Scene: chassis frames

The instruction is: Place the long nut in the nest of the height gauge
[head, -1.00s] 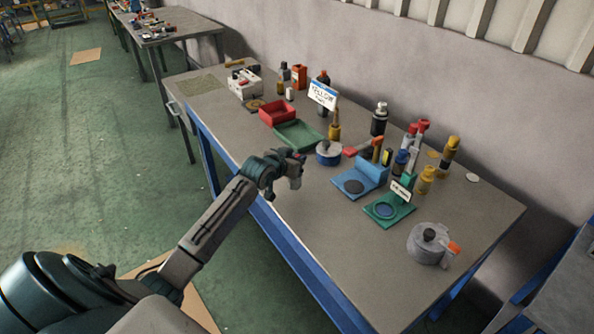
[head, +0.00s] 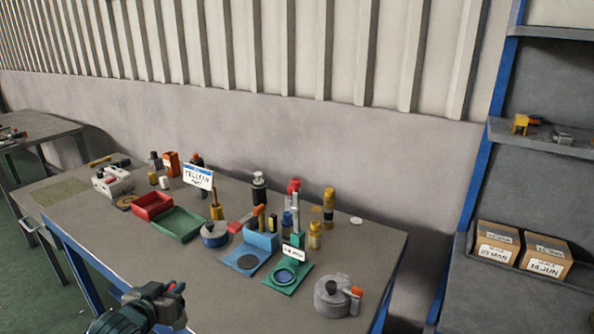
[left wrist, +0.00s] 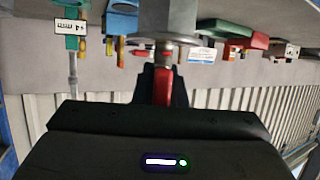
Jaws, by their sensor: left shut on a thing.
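My left gripper (head: 178,300) is at the bottom of the head view, over the table's front part. It is shut on a grey metal piece, which I take for the long nut (left wrist: 167,18); this shows large at the top of the left wrist view. A green fixture (head: 288,275) with a blue ring, an upright and a white label stands to the right of the gripper and apart from it; it looks like the height gauge, its ring the nest. The nest looks empty. A blue block fixture (head: 262,241) with a dark disc stands beside it. My right gripper is out of view.
A grey round pot (head: 332,297) stands right of the green fixture. Several bottles, a blue round tin (head: 214,234), a green tray (head: 180,224) and a red bin (head: 152,205) stand further back and left. The table's front middle is clear. Shelves with boxes (head: 545,256) stand at right.

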